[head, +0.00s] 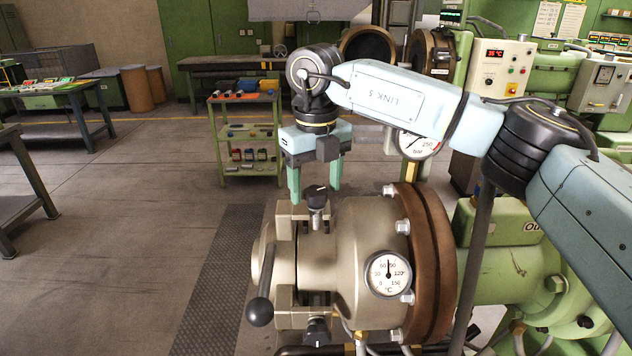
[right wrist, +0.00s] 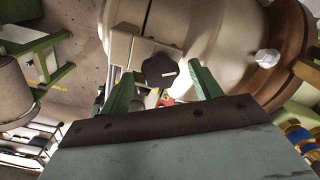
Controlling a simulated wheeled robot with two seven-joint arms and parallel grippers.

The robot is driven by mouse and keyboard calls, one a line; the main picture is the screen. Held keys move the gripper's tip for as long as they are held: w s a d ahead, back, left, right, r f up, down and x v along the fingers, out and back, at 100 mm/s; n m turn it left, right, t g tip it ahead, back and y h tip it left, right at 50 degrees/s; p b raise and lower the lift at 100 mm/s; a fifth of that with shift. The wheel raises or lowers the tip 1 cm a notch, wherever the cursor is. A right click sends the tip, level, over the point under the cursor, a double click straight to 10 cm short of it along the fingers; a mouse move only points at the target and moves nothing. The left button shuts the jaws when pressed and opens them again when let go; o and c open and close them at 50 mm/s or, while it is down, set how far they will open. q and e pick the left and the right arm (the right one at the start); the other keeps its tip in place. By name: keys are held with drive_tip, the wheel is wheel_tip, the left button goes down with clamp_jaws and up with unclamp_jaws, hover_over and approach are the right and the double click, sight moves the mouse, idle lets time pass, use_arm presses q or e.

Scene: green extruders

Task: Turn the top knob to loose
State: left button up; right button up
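The top knob (head: 316,196) is black and sits on top of the beige extruder head (head: 345,245). In the right wrist view the black lobed knob (right wrist: 160,70) shows a small white mark and lies just beyond the fingertips, between their lines. My right gripper (head: 315,194) points down with its green fingers apart, one on each side of the knob. In the right wrist view the open fingers (right wrist: 160,75) hold nothing; contact with the knob is not visible. My left gripper is not in view.
A lower black knob (head: 317,331) and a lever with a black ball (head: 260,312) are on the extruder's front. A temperature gauge (head: 388,272) faces me beside the brown flange (head: 432,265).

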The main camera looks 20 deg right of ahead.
sight(316, 190)
wheel_tip(316, 190, up, 13)
drive_tip(key=shift+r, duration=0.2)
idle(0.5)
